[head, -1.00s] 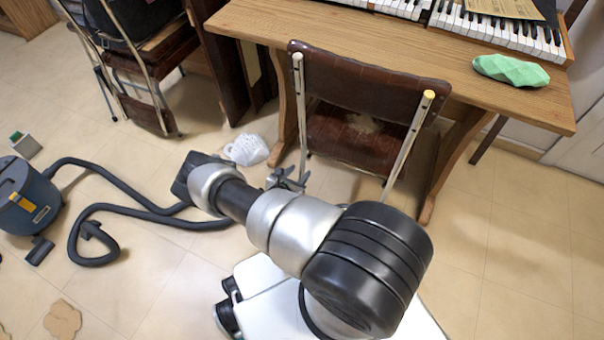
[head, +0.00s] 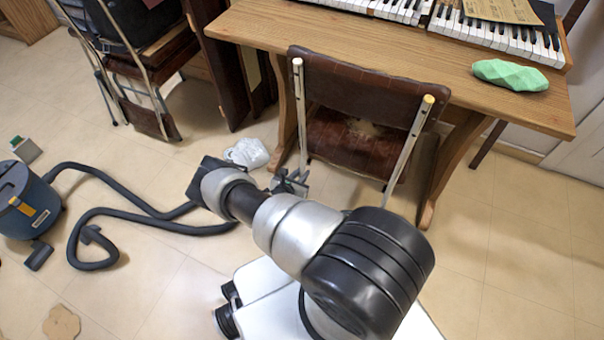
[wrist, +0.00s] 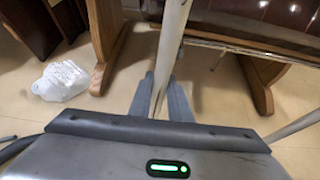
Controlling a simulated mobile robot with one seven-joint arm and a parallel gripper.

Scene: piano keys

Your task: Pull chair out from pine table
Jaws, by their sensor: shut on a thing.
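The chair (head: 368,92) has a dark brown backrest and seat and pale metal tube legs. It stands at the front side of the pine table (head: 330,35), its seat partly under the tabletop. My gripper (head: 292,182) is low at the chair's left rear leg (head: 300,115). In the wrist view, the two grey fingers (wrist: 166,98) lie on either side of this leg (wrist: 170,45) and are shut on it. The chair's seat underside and right leg show at the right of the wrist view. My arm hides the lower right leg in the head view.
A piano keyboard (head: 500,37) and a green faceted object (head: 511,74) are on the table. A white crumpled object (head: 246,153) lies on the floor left of my gripper. A vacuum cleaner (head: 25,205) and its hose (head: 120,185) lie left. Floor is clear at right.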

